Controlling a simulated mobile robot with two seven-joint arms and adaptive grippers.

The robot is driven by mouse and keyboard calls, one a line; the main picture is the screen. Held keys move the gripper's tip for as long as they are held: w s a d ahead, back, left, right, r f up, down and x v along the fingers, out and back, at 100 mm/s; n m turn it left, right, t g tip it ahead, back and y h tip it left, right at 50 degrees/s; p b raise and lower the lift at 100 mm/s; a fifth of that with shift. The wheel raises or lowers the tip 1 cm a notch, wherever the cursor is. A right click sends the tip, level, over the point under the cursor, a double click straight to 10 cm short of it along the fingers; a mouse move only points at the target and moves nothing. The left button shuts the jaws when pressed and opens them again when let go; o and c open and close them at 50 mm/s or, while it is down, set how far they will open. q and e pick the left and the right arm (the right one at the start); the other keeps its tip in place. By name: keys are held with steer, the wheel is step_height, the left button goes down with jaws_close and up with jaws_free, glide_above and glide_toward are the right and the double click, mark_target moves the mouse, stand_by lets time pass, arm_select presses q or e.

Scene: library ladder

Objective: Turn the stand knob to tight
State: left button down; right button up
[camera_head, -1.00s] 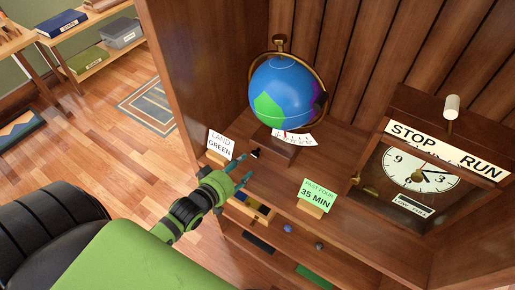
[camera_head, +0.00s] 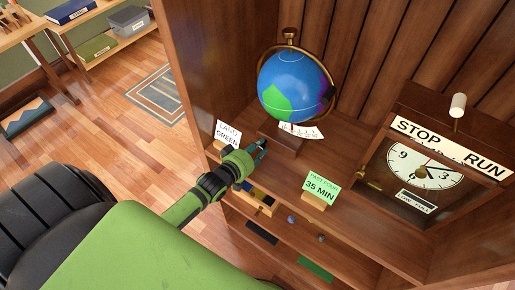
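The globe (camera_head: 291,82) is blue with a green patch and sits in a brass arc on a wooden stand (camera_head: 284,144) in the cabinet. A white scale card (camera_head: 300,131) lies at the foot of the globe. My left gripper (camera_head: 262,149) is at the left end of the stand, where the small black knob was visible before. The knob is now hidden behind the gripper. Its fingers are small and overlapped here, so I cannot tell whether they are closed on the knob. My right gripper is not in view.
A "LAND GREEN" card (camera_head: 228,134) stands close to my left gripper. A green "35 MIN" card (camera_head: 320,187) stands to the right. A clock box (camera_head: 424,172) with a STOP/RUN sign is further right.

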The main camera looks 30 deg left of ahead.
arm_select(q)
steer(key=shift+d+m+y+p, duration=0.1)
steer(key=shift+m+y+p, duration=0.25)
steer(key=shift+m+y, duration=0.05)
steer(key=shift+f+m, duration=0.15)
steer(key=shift+m, duration=0.45)
steer(key=shift+s, duration=0.1)
steer(key=c, duration=1)
jaws_free()
